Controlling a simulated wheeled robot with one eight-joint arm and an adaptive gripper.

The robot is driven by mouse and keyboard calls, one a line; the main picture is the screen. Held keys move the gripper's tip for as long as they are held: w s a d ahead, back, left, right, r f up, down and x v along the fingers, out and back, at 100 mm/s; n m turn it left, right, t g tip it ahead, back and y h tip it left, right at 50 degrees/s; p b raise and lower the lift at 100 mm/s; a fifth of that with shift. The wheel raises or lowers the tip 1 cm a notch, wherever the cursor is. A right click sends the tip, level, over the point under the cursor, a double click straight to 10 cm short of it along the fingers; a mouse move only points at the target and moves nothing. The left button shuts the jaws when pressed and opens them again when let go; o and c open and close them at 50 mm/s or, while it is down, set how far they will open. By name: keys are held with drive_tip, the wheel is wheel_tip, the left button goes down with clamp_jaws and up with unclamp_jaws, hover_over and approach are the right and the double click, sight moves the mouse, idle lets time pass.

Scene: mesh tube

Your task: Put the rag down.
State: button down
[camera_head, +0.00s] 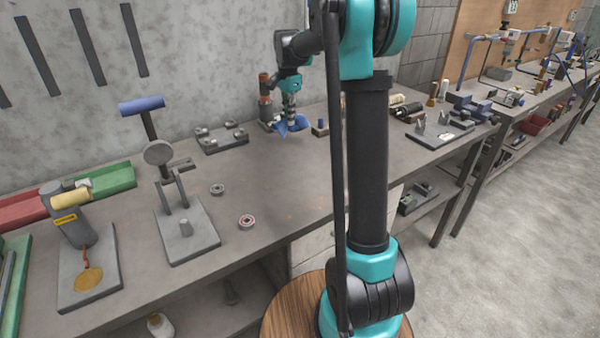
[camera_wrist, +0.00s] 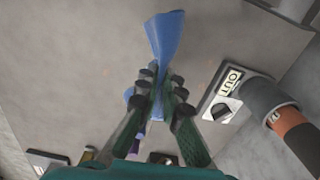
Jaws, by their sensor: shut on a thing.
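The blue rag (camera_head: 297,126) hangs from my gripper (camera_head: 289,112) over the grey workbench (camera_head: 290,185), near the wall side. In the wrist view the rag (camera_wrist: 166,35) is pinched between the two fingers of my gripper (camera_wrist: 159,92) and spreads out beyond the fingertips. A smaller blue part shows to the left of the fingers. The gripper is shut on the rag. I cannot tell whether the rag's lower edge touches the bench top.
A grey post with an orange-brown top (camera_head: 264,87) stands close left of the gripper; an "OUT" label (camera_wrist: 231,82) shows beside it. A grey fixture (camera_head: 222,137) sits further left. Two bearing rings (camera_head: 247,222) and a lever press (camera_head: 184,228) are nearer. Bench space in front is clear.

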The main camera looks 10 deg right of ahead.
drive_tip(key=shift+f, duration=1)
drive_tip(key=c, duration=1)
unclamp_jaws()
drive_tip(key=shift+o, duration=0.2)
drive_tip(key=shift+r, duration=0.1)
wheel_tip(320, 180, up, 12)
